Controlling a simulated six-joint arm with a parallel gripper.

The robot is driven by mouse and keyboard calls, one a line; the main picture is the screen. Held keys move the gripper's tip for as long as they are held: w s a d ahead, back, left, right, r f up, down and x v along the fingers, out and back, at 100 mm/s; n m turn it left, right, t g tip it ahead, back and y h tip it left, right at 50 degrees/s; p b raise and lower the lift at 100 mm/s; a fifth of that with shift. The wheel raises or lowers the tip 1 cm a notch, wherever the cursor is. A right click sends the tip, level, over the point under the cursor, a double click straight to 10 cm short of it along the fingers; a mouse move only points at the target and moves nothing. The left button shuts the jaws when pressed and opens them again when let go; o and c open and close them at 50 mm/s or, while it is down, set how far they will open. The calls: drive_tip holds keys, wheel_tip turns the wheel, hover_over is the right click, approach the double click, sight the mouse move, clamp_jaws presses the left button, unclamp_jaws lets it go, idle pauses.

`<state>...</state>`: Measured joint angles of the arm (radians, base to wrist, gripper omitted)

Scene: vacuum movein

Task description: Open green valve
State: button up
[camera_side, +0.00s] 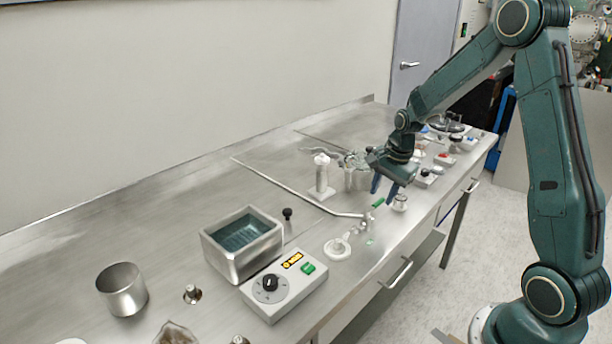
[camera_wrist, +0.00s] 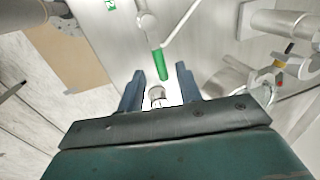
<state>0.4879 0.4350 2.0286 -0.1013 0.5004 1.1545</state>
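The green valve handle (camera_side: 378,202) is a small green bar on a thin metal pipe fitting near the front edge of the bench. In the wrist view the green handle (camera_wrist: 160,64) lies just beyond my fingertips, roughly in line with the gap between them. My gripper (camera_side: 385,190) is above the bench, beside the handle and pointing down. In the wrist view its two blue fingers (camera_wrist: 160,85) are apart, with a small clear and metal piece showing between them, below. I cannot see either finger touching the handle.
A metal bath (camera_side: 243,262), a grey control box (camera_side: 284,286) with a black knob and a steel beaker (camera_side: 122,290) stand at front left. A white upright fitting (camera_side: 322,177) stands behind the pipe. Several small devices crowd the bench's right side. The middle left bench is clear.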

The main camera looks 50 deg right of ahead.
wheel_tip(320, 180, up, 12)
drive_tip(key=s, duration=0.2)
drive_tip(key=shift+s+f, duration=0.15)
drive_tip(key=shift+a, duration=0.1)
idle(0.4)
drive_tip(key=s+a+r+n+t, duration=0.1)
drive_tip(key=s+a+r+n, duration=0.65)
drive_tip(key=a, duration=0.35)
drive_tip(key=s+a+n+t, duration=0.2)
drive_tip(key=s+a+n, duration=0.5)
drive_tip(key=s+n, duration=0.3)
drive_tip(key=shift+s+f+n, duration=0.3)
drive_tip(key=shift+s+n, duration=0.05)
drive_tip(key=shift+s, duration=0.6)
